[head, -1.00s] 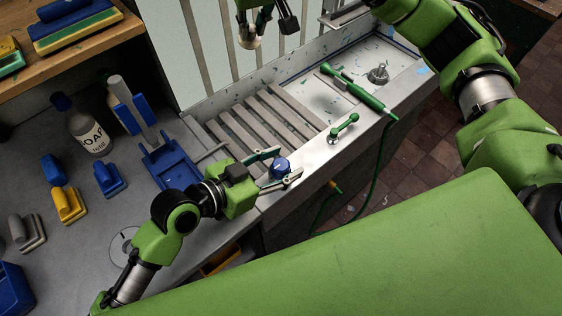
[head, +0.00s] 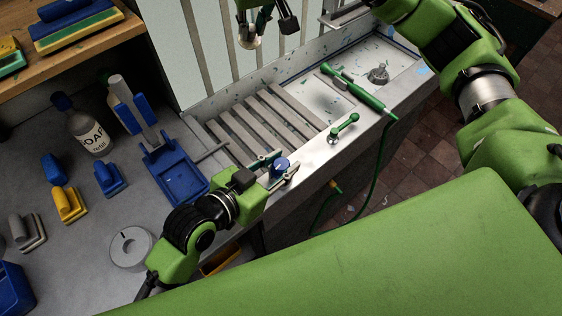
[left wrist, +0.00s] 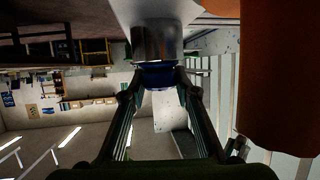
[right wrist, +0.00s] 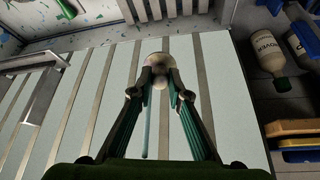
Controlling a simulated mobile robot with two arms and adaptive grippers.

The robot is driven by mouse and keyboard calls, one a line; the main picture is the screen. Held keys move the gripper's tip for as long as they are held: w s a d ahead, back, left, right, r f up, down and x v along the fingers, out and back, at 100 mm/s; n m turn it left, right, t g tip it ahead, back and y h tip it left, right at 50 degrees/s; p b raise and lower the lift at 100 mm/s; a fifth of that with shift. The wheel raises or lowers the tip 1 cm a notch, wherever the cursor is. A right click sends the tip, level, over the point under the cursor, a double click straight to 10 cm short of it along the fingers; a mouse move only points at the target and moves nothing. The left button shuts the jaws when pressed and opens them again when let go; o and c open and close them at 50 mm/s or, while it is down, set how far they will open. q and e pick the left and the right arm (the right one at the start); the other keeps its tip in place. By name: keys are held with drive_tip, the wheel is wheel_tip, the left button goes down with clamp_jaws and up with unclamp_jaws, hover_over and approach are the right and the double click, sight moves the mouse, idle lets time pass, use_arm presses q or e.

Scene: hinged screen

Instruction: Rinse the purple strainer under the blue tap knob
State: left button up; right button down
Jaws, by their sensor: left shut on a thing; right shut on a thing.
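The blue tap knob (head: 281,165) is at the front left edge of the sink, between the fingers of my left gripper (head: 280,172). In the left wrist view my left gripper (left wrist: 160,82) is shut on the knob (left wrist: 158,75), below a metal cylinder. My right gripper (head: 262,32) is at the top of the head view, in front of the barred screen. It is shut on a pale rounded thing (right wrist: 157,68), which also shows in the head view (head: 250,42). I cannot make out a purple strainer; I cannot tell if the pale thing belongs to it.
The sink has a slatted rack (head: 262,125), a green spray handle (head: 355,90), a green lever (head: 343,128) and a drain plug (head: 379,73). A barred screen (head: 185,60) rises behind.

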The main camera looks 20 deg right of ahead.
use_arm(q)
drive_tip(key=shift+n+t+y, duration=0.4)
drive_tip(key=shift+n+t, duration=0.2)
drive_tip(key=o, duration=1.1)
drive_tip(key=v, duration=1.2)
drive_tip(key=shift+s+d, duration=0.1)
